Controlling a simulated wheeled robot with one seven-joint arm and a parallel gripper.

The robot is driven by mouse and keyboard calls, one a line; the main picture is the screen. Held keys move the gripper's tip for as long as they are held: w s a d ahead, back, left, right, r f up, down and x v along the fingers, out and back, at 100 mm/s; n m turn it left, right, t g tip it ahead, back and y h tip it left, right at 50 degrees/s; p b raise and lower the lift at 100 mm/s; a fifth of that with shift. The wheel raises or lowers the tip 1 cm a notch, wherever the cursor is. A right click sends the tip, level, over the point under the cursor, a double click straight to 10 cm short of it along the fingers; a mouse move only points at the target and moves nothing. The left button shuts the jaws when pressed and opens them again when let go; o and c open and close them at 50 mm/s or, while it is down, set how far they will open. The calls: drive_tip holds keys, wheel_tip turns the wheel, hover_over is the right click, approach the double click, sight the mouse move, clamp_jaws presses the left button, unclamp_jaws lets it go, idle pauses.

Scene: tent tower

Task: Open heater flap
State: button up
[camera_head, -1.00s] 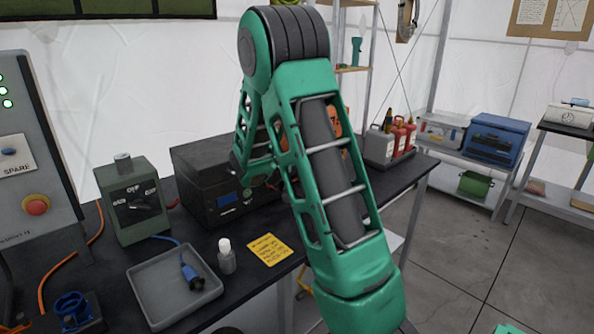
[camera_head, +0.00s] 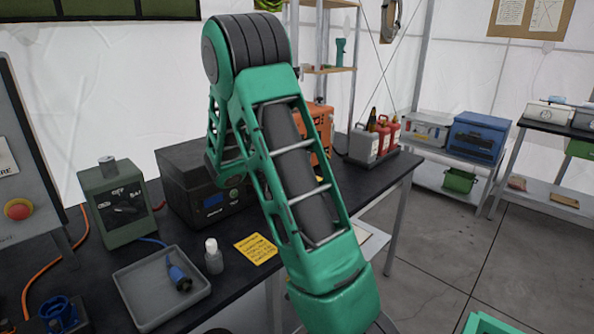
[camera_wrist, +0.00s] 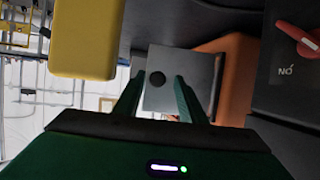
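In the wrist view, my gripper (camera_wrist: 159,80) is open, with its two green fingers apart. Beyond and between the fingertips is a grey square plate (camera_wrist: 158,103) with a dark round spot (camera_wrist: 157,78); it looks like a flap, but I cannot tell for sure. I cannot tell whether the fingers touch it. An orange box (camera_wrist: 238,65) is right of the plate. In the head view, an orange case (camera_head: 322,122) stands on the bench, partly hidden behind my green arm. My gripper is hidden there, and no heater is clearly identifiable.
The wrist view shows a yellow block (camera_wrist: 84,40) at upper left and a dark panel with a red knob (camera_wrist: 298,36) at right. On the bench are a black box (camera_head: 180,165), green box (camera_head: 123,200), grey tray (camera_head: 140,308) and bottle (camera_head: 213,258). Open floor lies right.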

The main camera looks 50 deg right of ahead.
drive_tip(key=shift+s, duration=0.1)
drive_tip(key=v, duration=1)
drive_tip(key=shift+a, duration=0.4)
drive_tip(key=s+a+f+n+g+y, duration=0.1)
drive_tip(key=s+a+f+y, duration=0.15)
drive_tip(key=s, duration=0.45)
drive_tip(key=s+a+f+n+g+y, duration=0.1)
drive_tip(key=s+n+y, duration=0.1)
drive_tip(key=s+y, duration=0.35)
drive_tip(key=s+a+n+y, duration=0.5)
drive_tip(key=s+a+n, duration=0.1)
drive_tip(key=s+a, duration=0.9)
drive_tip(key=shift+s+f+n, duration=0.25)
drive_tip(key=shift+s+n, duration=0.15)
drive_tip(key=shift+s, duration=0.25)
